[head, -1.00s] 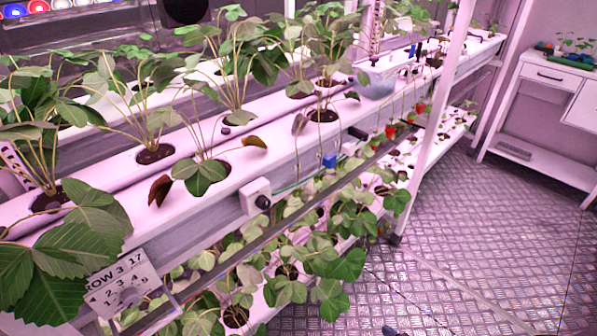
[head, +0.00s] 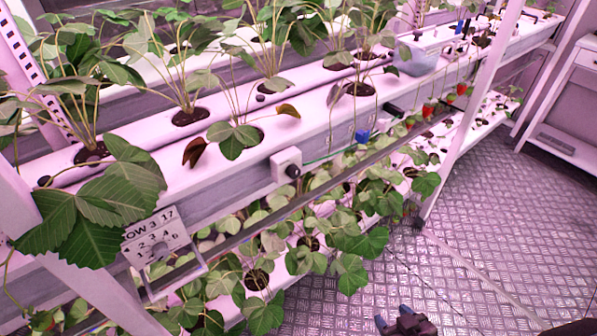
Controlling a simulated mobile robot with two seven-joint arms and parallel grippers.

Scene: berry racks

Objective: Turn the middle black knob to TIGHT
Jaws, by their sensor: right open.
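A white box with a round black knob (head: 293,171) is fixed to the front of the upper white gutter (head: 225,192). A small blue fitting (head: 362,137) and a dark fitting (head: 393,111) sit farther along the same front. I cannot tell which is the middle black knob, and no TIGHT mark is readable. My right gripper (head: 400,322) shows at the bottom edge, dark, open and empty, over the floor and well apart from the black knob. My left gripper is not in view.
Strawberry plants with broad leaves stand in both gutter levels. A number card (head: 155,238) hangs at the lower left, with leaves over the gutter above it. A slanting white post (head: 470,125) stands to the right. The metal floor (head: 480,215) is clear.

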